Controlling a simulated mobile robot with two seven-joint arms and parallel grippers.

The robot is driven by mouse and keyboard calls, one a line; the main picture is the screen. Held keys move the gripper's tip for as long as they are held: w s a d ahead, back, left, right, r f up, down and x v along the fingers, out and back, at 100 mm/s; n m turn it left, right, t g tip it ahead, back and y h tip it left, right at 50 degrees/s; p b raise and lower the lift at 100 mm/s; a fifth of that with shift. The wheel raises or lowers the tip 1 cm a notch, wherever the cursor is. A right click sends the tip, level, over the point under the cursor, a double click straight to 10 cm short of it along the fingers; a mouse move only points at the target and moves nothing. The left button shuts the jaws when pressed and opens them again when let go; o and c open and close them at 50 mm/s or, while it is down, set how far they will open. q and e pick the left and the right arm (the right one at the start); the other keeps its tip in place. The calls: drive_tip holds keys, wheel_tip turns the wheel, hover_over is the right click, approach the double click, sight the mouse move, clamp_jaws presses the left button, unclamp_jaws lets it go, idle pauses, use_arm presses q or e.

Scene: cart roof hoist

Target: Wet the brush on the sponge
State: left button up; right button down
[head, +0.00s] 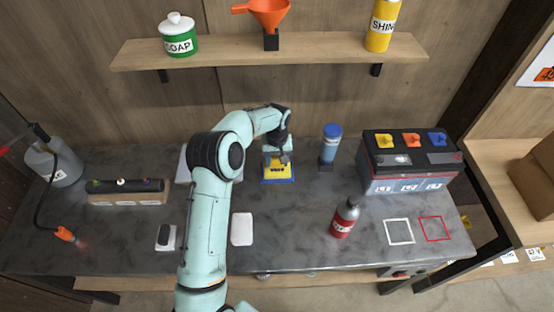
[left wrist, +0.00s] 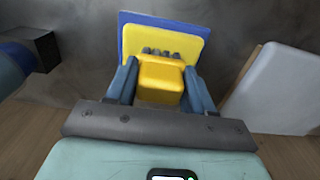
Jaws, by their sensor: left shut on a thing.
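My left gripper (head: 279,158) is over the sponge on the workbench. In the left wrist view its two fingers (left wrist: 160,85) are shut on a yellow block-like brush handle (left wrist: 161,78), with a row of dark grey bristles (left wrist: 159,54) at its far side. The yellow sponge (left wrist: 180,42) lies on a blue tray (left wrist: 128,28). The bristles overlap the sponge's near part in this view; I cannot tell whether they press on it. In the head view the sponge (head: 275,171) and the labelled blue tray show just below the gripper. My right gripper is not in view.
A blue bottle (head: 332,138) on a black stand is right of the sponge. A white pad (head: 242,229) lies nearer. A shelf (head: 290,46) runs above the bench.

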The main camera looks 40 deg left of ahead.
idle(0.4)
